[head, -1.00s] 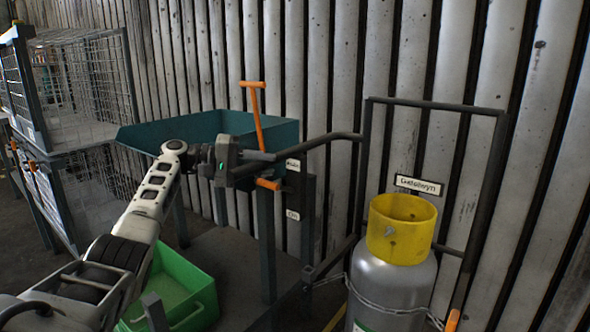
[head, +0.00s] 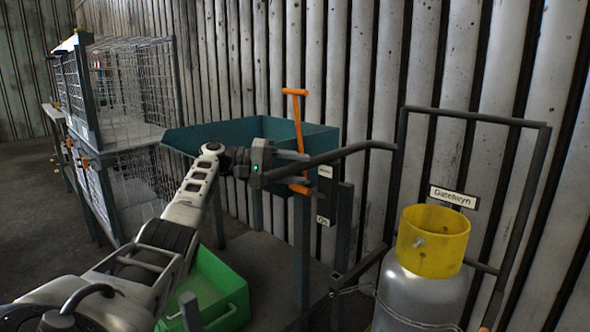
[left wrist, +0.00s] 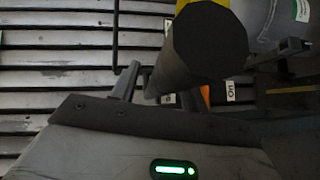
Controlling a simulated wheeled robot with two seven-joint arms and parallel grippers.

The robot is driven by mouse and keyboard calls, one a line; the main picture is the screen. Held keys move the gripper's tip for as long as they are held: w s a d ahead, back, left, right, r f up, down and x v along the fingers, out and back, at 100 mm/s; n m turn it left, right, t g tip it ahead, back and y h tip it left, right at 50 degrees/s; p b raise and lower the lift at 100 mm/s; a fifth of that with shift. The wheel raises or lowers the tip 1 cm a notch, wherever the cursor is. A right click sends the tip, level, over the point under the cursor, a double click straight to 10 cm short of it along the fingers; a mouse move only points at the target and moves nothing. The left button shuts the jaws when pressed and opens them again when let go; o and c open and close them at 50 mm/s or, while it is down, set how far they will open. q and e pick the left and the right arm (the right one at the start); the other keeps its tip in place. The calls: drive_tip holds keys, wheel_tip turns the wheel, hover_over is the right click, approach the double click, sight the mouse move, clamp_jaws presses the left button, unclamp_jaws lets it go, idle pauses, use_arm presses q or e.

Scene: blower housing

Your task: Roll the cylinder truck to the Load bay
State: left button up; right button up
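The cylinder truck (head: 476,115) is a dark tube frame at the right of the head view. It carries a grey gas cylinder (head: 418,292) with a yellow collar (head: 433,238) and a chain around it. A dark handle bar (head: 345,152) reaches left from the frame. My left gripper (head: 297,169) is at the bar's left end, with the bar between its fingers and gaps showing. In the left wrist view the bar's round end (left wrist: 208,40) is close to the camera, between the spread fingers. My right gripper is out of view. I see no Load bay marking.
A teal bin (head: 225,135) on legs stands behind my left gripper, with an orange T-handle (head: 297,125) beside it. A green tray (head: 215,285) is low in front. Wire cages (head: 130,90) stand at left. A corrugated wall closes the back. Floor shows at far left.

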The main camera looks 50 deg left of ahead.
use_arm(q)
drive_tip(key=v, duration=1.2)
idle(0.4)
